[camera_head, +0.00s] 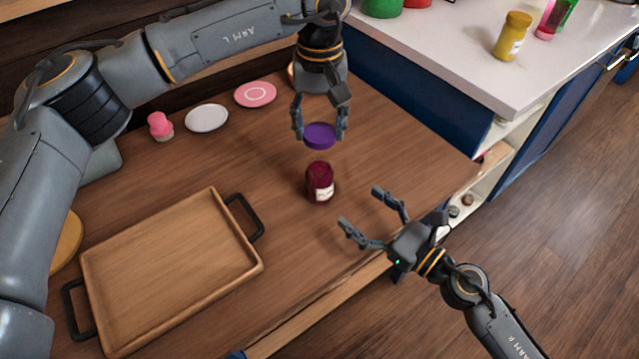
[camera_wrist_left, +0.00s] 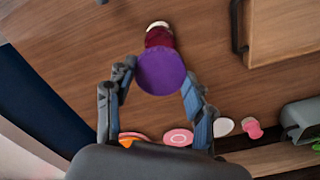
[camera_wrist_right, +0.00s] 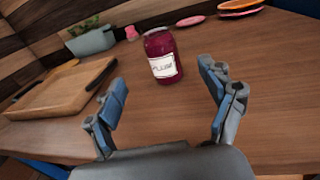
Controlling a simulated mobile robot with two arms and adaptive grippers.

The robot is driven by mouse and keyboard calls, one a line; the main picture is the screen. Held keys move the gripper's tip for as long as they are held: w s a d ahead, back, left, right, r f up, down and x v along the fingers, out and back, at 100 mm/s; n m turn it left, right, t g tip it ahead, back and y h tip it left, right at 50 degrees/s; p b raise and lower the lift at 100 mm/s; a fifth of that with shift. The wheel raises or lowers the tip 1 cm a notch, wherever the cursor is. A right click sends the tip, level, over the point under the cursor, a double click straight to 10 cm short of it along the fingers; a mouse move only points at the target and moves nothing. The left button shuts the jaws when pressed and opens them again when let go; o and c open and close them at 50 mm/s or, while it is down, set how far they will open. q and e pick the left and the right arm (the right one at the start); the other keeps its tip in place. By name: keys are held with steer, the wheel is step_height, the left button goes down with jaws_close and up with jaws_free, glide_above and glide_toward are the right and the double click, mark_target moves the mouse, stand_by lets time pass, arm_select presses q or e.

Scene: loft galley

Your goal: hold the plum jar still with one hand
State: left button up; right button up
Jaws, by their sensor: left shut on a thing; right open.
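The plum jar (camera_head: 320,183) is dark red with a white label and stands upright on the wooden counter, without a lid on it. It also shows in the right wrist view (camera_wrist_right: 162,56) with its label facing me, and in the left wrist view (camera_wrist_left: 159,38). My left gripper (camera_head: 320,134) is shut on a purple lid (camera_head: 320,137), held above and behind the jar; the lid also shows in the left wrist view (camera_wrist_left: 161,72). My right gripper (camera_head: 360,212) is open and empty, to the right of and in front of the jar, its fingers pointing toward it without touching.
A wooden tray (camera_head: 170,270) with black handles lies left of the jar. A white plate (camera_head: 206,118), a pink plate (camera_head: 255,94) and a pink-topped shaker (camera_head: 160,125) stand at the back. A white counter (camera_head: 460,60) with a yellow jar (camera_head: 512,36) is at the right.

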steer(key=x, duration=1.2)
jaws_close()
arm_select(q)
glide_above(319, 164)
steer(key=shift+f, duration=2.5)
steer(key=shift+f, duration=0.85)
steer(key=shift+f, duration=0.6)
